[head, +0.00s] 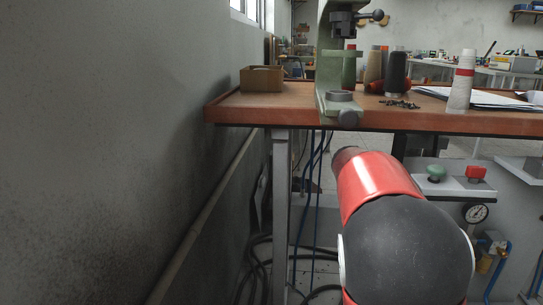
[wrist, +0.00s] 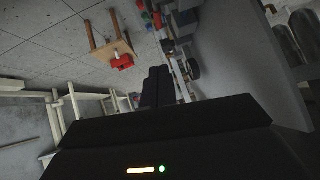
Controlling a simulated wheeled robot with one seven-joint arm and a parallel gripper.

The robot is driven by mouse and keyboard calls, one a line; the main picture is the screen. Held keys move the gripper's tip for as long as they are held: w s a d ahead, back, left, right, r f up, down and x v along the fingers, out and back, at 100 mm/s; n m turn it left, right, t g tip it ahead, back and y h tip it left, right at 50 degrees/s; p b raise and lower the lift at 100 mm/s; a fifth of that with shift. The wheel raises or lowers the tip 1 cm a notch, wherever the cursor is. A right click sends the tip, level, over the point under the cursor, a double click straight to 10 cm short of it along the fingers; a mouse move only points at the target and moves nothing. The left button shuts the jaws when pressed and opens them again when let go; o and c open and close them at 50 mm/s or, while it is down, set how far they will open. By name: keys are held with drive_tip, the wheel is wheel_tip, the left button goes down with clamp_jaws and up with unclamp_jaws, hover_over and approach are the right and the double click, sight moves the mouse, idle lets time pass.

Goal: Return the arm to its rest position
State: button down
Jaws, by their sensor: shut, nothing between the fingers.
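My gripper (wrist: 158,86) shows in the wrist view as a dark shape at the middle, with its two fingers together and nothing between them. Its black body fills the lower part of that view. My red and black arm rises from the lower right of the head view, in front of the workbench (head: 262,113). The gripper itself does not show in the head view. It touches nothing that I can see.
A green press (head: 338,75), a cardboard box (head: 262,79) and a white cone (head: 461,82) stand on the bench. A panel with a green button (head: 436,173) and a gauge (head: 475,213) is right of my arm. A grey wall (head: 100,140) fills the left. A wooden stool (wrist: 112,48) shows in the wrist view.

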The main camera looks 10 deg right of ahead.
drive_tip(key=s+a+n+t+y+p, duration=0.5)
drive_tip(key=s+a+n+y, duration=0.4)
drive_tip(key=s+a+n, duration=1.2)
drive_tip(key=shift+s+a+t+y, duration=0.3)
drive_tip(key=shift+s+a+t, duration=0.25)
drive_tip(key=shift+a, duration=0.25)
drive_tip(key=shift+f, duration=0.1)
